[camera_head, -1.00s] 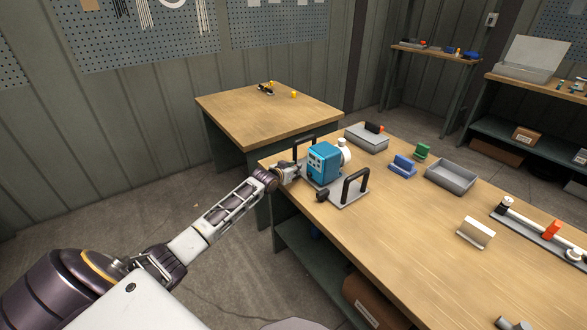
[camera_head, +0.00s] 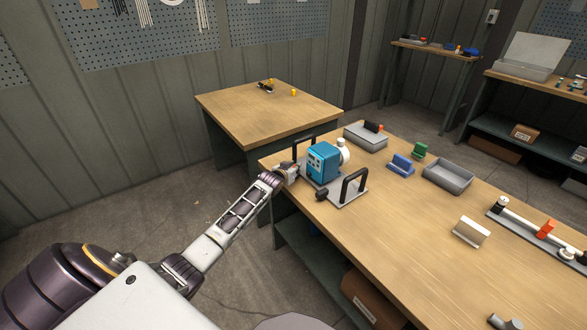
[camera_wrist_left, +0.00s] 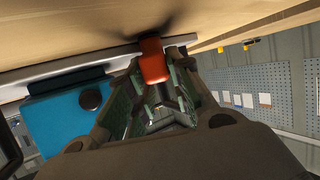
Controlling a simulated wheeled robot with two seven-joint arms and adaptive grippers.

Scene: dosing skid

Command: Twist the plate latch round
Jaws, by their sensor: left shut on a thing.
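The blue pump unit (camera_head: 323,162) stands on a pale plate (camera_head: 348,194) with black handles, at the near left corner of the workbench. My left gripper (camera_head: 294,171) is at the left edge of this plate, beside the blue unit. In the left wrist view an orange-red latch (camera_wrist_left: 153,62) lies between the fingertips of my left gripper (camera_wrist_left: 155,85), at the plate's edge. The gripper is shut on it. The latch is hidden by the gripper in the head view. The blue unit with a dark round knob also shows in the wrist view (camera_wrist_left: 65,115). My right gripper is out of view.
A dark knob (camera_head: 321,194) sits at the plate's front corner.

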